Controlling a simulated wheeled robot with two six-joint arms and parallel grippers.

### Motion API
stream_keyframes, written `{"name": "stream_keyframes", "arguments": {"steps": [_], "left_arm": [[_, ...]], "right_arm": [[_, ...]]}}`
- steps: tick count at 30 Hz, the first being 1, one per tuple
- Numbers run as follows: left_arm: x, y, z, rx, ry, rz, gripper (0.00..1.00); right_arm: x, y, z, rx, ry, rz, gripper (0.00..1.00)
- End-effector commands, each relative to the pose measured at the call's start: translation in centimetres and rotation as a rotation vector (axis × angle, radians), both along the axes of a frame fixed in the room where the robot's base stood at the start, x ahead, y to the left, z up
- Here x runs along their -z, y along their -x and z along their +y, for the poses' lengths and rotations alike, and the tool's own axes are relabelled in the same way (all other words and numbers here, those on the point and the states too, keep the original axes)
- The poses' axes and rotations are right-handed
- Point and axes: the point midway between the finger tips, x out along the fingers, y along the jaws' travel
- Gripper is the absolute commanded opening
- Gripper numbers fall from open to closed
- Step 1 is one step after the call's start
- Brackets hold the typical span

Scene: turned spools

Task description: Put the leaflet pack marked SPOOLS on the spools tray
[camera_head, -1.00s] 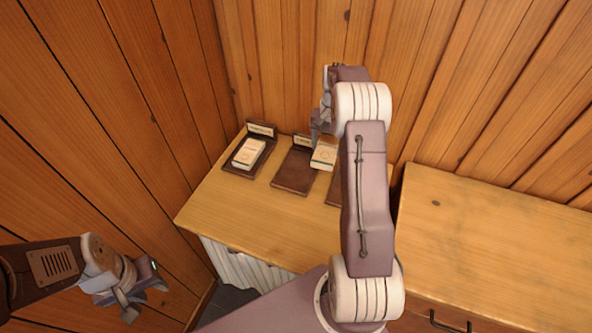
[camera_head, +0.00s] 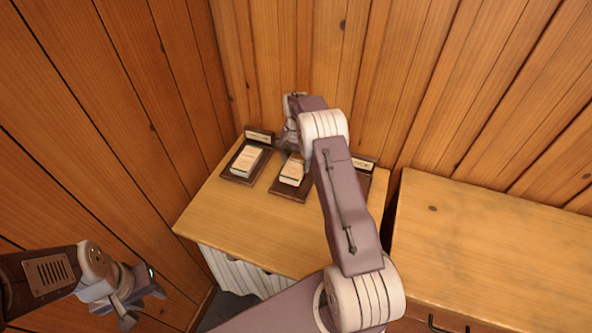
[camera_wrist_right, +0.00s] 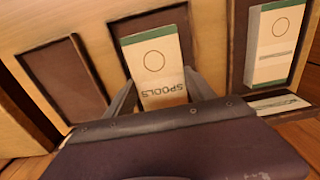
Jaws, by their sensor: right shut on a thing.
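The leaflet pack marked SPOOLS (camera_wrist_right: 158,68), cream with a green edge and a circle, is between the fingers of my right gripper (camera_wrist_right: 158,84), which is shut on it. In the head view the pack (camera_head: 292,171) is over the middle dark tray (camera_head: 288,193), within its edges; I cannot tell whether it touches it. My right gripper (camera_head: 290,147) hides that tray's label, so I cannot read it. My left gripper (camera_head: 139,297) is at the lower left, empty, with its fingers apart, far from the trays.
The left tray (camera_head: 236,178) holds a similar pack (camera_head: 246,160) and has a label plate at its back. The right tray (camera_head: 362,182), partly behind my right arm, looks empty in the wrist view (camera_wrist_right: 62,78). The table front (camera_head: 235,225) is clear. A wooden cabinet (camera_head: 490,240) stands at right.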

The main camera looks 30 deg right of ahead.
Motion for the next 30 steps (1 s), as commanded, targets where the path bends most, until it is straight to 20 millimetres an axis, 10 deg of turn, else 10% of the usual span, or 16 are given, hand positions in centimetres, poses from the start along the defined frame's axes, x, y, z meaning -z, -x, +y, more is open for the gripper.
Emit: {"name": "stream_keyframes", "arguments": {"steps": [19,20,22,30], "left_arm": [[-0.1,0.0,0.0,0.000,0.000,0.000,0.36],[-0.1,0.0,0.0,0.000,0.000,0.000,0.36],[-0.2,0.0,0.0,0.000,0.000,0.000,0.36],[-0.2,0.0,0.0,0.000,0.000,0.000,0.36]], "right_arm": [[4.4,0.0,0.0,-0.001,0.001,-0.001,0.16],[4.4,0.0,0.0,-0.001,0.000,0.000,0.66],[4.3,0.0,0.0,-0.001,0.000,0.000,0.85],[4.3,0.0,0.0,-0.001,0.000,0.000,0.85]]}}
